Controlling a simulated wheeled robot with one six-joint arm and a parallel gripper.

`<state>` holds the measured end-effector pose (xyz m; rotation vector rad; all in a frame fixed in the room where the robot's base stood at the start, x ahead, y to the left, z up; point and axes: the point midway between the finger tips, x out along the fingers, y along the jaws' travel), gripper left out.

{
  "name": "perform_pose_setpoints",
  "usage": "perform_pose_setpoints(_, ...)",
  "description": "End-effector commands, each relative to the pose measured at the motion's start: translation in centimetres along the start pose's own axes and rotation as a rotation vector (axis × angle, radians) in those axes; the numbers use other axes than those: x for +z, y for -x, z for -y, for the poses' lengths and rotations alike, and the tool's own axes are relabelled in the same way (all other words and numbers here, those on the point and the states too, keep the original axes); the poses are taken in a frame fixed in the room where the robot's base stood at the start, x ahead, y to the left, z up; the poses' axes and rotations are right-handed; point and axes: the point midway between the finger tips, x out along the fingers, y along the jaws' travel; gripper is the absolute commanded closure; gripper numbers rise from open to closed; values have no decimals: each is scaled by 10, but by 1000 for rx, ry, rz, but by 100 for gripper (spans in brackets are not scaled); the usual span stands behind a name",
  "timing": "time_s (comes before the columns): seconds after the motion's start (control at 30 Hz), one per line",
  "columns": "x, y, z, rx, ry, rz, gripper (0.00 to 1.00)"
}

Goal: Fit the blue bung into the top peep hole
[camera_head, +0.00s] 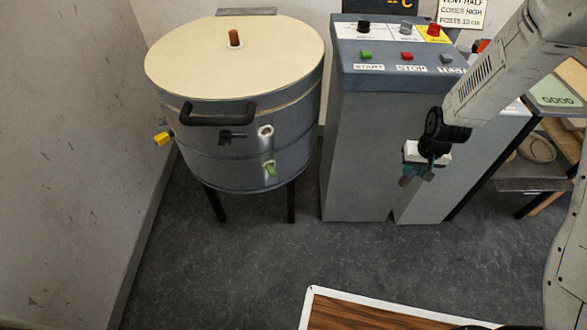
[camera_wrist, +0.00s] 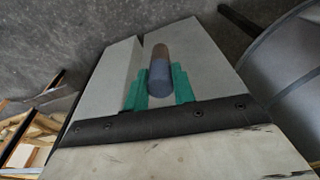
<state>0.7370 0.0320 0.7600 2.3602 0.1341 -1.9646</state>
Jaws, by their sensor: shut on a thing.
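The round kiln (camera_head: 225,165) stands at the left. Its top peep hole (camera_head: 265,131) shows as a pale ring on the front wall, with nothing in it. My gripper (camera_head: 412,178) is in front of the grey control cabinet, to the right of the kiln and apart from it. In the wrist view, its green fingers (camera_wrist: 160,92) are shut on the blue bung (camera_wrist: 160,76), a short cylinder with a blue-grey near end and a brownish far part. In the head view the bung is too small and covered to make out clearly.
A green bung (camera_head: 271,169) sits in the lower peep hole. A dark handle (camera_head: 218,118) and latch (camera_head: 231,136) stick out nearby. A reddish-brown plug (camera_head: 234,38) stands on the lid. The control cabinet (camera_head: 352,150) stands right of the kiln.

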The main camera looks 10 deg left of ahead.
Motion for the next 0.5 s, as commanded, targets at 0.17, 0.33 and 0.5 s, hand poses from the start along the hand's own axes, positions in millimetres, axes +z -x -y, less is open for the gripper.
perform_pose_setpoints(0.17, 20, -46, 100, -52, 163, -210, 95)
perform_pose_setpoints(0.33, 38, -81, 194, -124, 291, -429, 95)
perform_pose_setpoints(0.5, 58, -96, 284, -222, 390, -676, 95)
